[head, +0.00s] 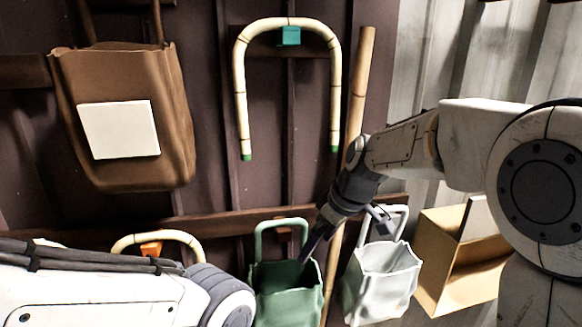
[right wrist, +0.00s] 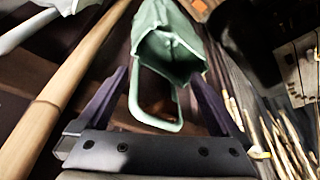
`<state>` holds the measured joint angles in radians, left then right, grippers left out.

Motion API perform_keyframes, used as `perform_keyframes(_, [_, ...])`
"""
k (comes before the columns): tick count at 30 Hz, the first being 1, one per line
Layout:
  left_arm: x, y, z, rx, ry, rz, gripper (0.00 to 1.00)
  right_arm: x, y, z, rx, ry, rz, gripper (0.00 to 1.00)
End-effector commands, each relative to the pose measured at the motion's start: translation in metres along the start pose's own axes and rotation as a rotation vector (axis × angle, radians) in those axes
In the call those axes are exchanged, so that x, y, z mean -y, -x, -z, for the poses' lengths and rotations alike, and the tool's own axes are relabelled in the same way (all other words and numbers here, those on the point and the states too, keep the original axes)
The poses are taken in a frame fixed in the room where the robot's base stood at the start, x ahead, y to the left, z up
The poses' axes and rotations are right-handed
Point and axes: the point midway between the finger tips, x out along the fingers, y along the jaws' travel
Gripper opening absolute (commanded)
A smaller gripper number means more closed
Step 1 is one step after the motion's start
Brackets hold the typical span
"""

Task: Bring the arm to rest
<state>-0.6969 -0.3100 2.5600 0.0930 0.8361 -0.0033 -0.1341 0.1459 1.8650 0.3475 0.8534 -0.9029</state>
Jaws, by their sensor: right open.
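My right arm reaches in from the right in the head view. Its gripper (head: 312,242) points down in front of the green bag (head: 288,292). In the right wrist view the two dark purple fingers (right wrist: 160,95) stand wide apart, with no object gripped. The green bag (right wrist: 168,45) and its handle loop show in the gap between them; I cannot tell how far beyond the fingertips they are. My left arm crosses the lower left of the head view, and its gripper is not in view.
A U-shaped rattan piece (head: 240,90) hangs at a teal block (head: 289,36). A bamboo pole (head: 360,75) stands beside it. A brown bag (head: 175,130), white bag (head: 385,272) and tan box (head: 455,265) are around. Another curved rattan (head: 185,238) shows lower left.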

Motion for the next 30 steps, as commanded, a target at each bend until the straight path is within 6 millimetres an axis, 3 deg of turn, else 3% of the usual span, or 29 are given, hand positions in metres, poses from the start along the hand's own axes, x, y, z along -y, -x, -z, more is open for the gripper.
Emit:
perform_keyframes(11, [-0.002,0.022,0.001,0.0,-0.004,0.0,1.0,0.002,-0.068,-0.003,0.003,0.0,0.003,1.0])
perform_keyframes(18, [-0.001,0.017,0.001,0.0,-0.003,0.0,1.0,0.017,-0.056,-0.021,-0.002,0.0,0.0,1.0])
perform_keyframes(30, [-0.001,0.017,0.001,0.0,-0.003,0.0,1.0,0.019,-0.054,-0.024,-0.001,0.0,0.001,1.0])
